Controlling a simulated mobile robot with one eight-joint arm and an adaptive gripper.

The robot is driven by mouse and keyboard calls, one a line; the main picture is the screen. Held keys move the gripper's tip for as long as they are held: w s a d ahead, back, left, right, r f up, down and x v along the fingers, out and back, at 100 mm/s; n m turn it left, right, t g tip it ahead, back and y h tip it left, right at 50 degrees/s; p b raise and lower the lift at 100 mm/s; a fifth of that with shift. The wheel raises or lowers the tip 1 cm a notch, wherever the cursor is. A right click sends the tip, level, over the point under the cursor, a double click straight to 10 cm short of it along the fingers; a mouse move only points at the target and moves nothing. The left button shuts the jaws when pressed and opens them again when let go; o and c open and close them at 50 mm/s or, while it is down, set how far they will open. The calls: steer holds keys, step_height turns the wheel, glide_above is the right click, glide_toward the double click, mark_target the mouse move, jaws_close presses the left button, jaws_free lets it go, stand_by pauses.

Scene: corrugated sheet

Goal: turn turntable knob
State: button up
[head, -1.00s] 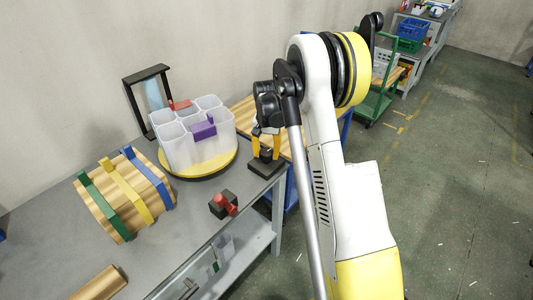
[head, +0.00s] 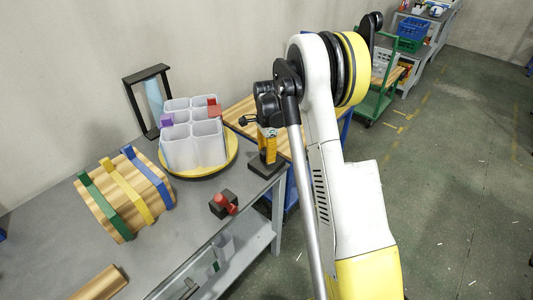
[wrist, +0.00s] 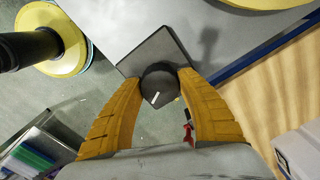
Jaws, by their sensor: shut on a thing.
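The turntable (head: 229,164) is a yellow disc near the table's far end. It carries a cluster of clear bins (head: 196,145), with a purple clip (head: 167,120) on the left and a red clip (head: 214,110) on the right. The knob (wrist: 160,84) is round and black with a white mark, on a square black base (wrist: 143,56) at the table edge. My gripper (wrist: 158,76) is shut on the knob, one yellow finger on each side. In the head view my gripper (head: 267,146) stands over the base, and the knob is mostly hidden.
A small black box with a red switch (head: 223,203) sits near the table's front edge. A striped wooden block with coloured bands (head: 126,192) lies left of the turntable. A black frame (head: 135,103) stands behind it. A wooden-topped bench (head: 241,108) lies beyond the table.

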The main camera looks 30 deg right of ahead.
steer(key=m, duration=0.4)
steer(key=shift+d+m, duration=0.1)
steer(key=shift+m, duration=0.3)
stand_by(0.4)
steer(key=o, duration=1.2)
steer(key=shift+c, duration=0.2)
steer(key=shift+r, duration=0.1)
step_height(320, 180, up, 12)
